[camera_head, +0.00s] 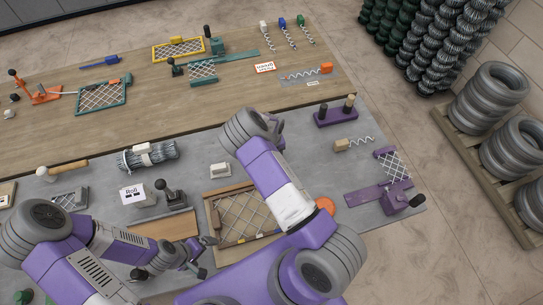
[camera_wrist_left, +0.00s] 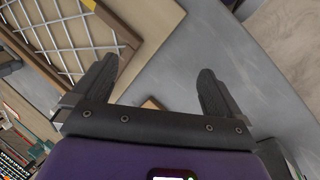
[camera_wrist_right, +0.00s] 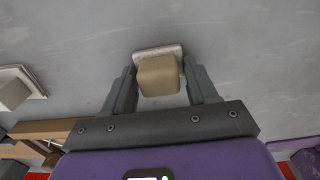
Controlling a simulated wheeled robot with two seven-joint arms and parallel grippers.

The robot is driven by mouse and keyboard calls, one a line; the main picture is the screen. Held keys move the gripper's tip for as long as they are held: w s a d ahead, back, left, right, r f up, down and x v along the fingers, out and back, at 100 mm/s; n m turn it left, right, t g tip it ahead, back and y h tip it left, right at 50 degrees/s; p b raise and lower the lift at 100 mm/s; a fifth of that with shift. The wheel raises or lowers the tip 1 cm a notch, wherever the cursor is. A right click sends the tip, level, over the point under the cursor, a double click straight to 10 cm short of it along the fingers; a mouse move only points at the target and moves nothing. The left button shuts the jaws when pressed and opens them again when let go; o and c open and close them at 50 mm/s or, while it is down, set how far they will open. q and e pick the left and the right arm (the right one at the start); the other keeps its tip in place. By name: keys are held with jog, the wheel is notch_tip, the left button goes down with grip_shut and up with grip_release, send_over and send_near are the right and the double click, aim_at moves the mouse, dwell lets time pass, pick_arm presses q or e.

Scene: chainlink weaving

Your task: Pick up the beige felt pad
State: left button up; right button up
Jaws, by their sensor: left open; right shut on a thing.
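The beige felt pad (camera_wrist_right: 159,75) shows in the right wrist view as a beige block on a pale, flat, rounded base. My right gripper (camera_wrist_right: 160,84) is shut on it, with one finger on each side of the block. The grey surface is behind it; I cannot tell whether the base touches it. In the head view my right arm hides the pad and most of that gripper. My left gripper (camera_head: 204,258) is open and empty beside the wooden mesh frame; its spread fingers also show in the left wrist view (camera_wrist_left: 155,90).
The wooden frame with mesh (camera_head: 244,220) lies at the grey table's front. A pale pad with a block (camera_head: 219,170), a black-knobbed tool (camera_head: 172,195) and a wire roll (camera_head: 148,157) stand to the left. A purple holder (camera_head: 335,113) and purple jig (camera_head: 385,195) are at right.

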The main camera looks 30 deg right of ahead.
notch_tip(320, 180, up, 10)
jog(key=o, duration=0.6)
jog(key=shift+c, duration=0.2)
jog(key=c, duration=0.5)
jog(key=shift+c, duration=0.3)
